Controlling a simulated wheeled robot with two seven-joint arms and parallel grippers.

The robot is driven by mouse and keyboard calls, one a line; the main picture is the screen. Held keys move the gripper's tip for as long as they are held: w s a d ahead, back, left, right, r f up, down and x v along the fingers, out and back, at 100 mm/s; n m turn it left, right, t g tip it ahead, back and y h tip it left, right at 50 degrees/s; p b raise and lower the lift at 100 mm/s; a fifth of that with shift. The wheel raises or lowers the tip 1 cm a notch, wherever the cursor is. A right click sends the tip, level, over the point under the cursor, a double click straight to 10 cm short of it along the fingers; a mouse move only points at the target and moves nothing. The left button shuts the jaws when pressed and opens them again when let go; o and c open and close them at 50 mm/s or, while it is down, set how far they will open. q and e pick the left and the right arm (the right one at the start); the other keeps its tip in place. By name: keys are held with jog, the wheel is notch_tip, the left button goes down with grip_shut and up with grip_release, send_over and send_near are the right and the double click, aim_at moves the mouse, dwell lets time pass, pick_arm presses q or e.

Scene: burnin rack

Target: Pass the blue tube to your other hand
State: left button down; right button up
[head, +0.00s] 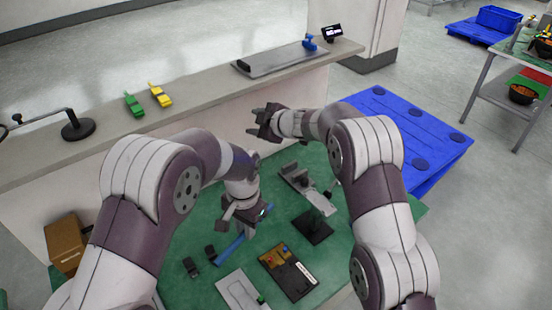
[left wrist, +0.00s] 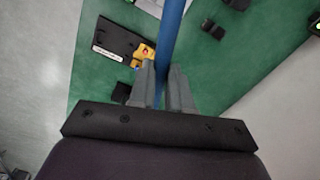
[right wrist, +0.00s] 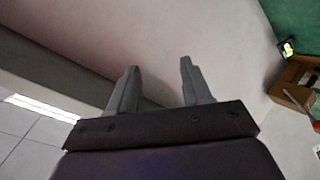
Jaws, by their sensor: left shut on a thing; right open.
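The blue tube (head: 229,250) is a long thin rod over the green table. My left gripper (head: 246,222) is shut on it; the tube sticks out below and to the left of the jaws in the head view. In the left wrist view the tube (left wrist: 168,45) runs up from between the two fingers (left wrist: 168,88). My right gripper (head: 262,122) is farther up in the head view, apart from the tube, in front of the pale counter wall. In the right wrist view its fingers (right wrist: 158,85) stand wide apart with nothing between them.
The green table (head: 190,290) holds a black module with yellow parts (head: 288,272), a grey fixture (head: 300,185), a black stand (head: 313,228) and small black blocks (head: 201,260). A long counter (head: 200,95) stands behind, with green and yellow clips. A blue pallet (head: 405,130) lies to the right.

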pick_arm(q)
jog(key=shift+w+f, duration=0.1)
jog(key=shift+w, duration=0.05)
pick_arm(e)
jog(key=s+a+f+n+g+y, duration=0.2)
jog(key=s+a+n+g, duration=0.4)
jog(key=n+g, duration=0.4)
pick_arm(q)
jog(key=shift+s, duration=0.2)
pick_arm(e)
jog(key=s+d+n+g+h, duration=0.2)
jog(key=s+d+g+h, duration=0.2)
jog(key=s+d+h, duration=0.5)
pick_arm(q)
jog(key=shift+w, duration=0.1)
pick_arm(e)
notch_tip(320, 180, down, 10)
jog(key=s+a+y, duration=0.2)
jog(key=shift+f+m, duration=0.2)
jog(key=shift+m, duration=0.1)
grip_shut()
pick_arm(q)
jog(key=c, duration=0.9)
grip_release()
jog(key=shift+c, duration=0.2)
